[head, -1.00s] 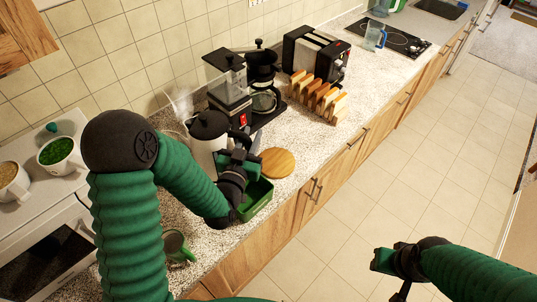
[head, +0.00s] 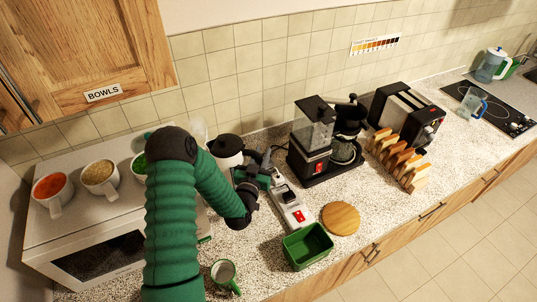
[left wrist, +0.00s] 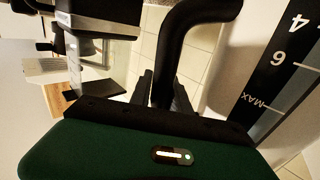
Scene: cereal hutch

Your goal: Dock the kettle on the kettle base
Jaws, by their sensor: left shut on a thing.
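The kettle (head: 226,145), white with a black lid, is on the left part of the counter in the head view, partly behind my left arm. My left gripper (head: 262,177) is at its right side, shut on the black kettle handle. In the left wrist view the handle (left wrist: 185,35) runs down between the fingers (left wrist: 163,92), and the kettle's level gauge (left wrist: 285,75) shows at the right. I cannot make out the kettle base or whether the kettle touches anything below. My right gripper is out of view.
A power strip (head: 297,215) with a red switch lies right of my left gripper. A green tray (head: 308,247), round wooden board (head: 341,218) and mug (head: 224,274) stand in front. The coffee maker (head: 316,140) is behind.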

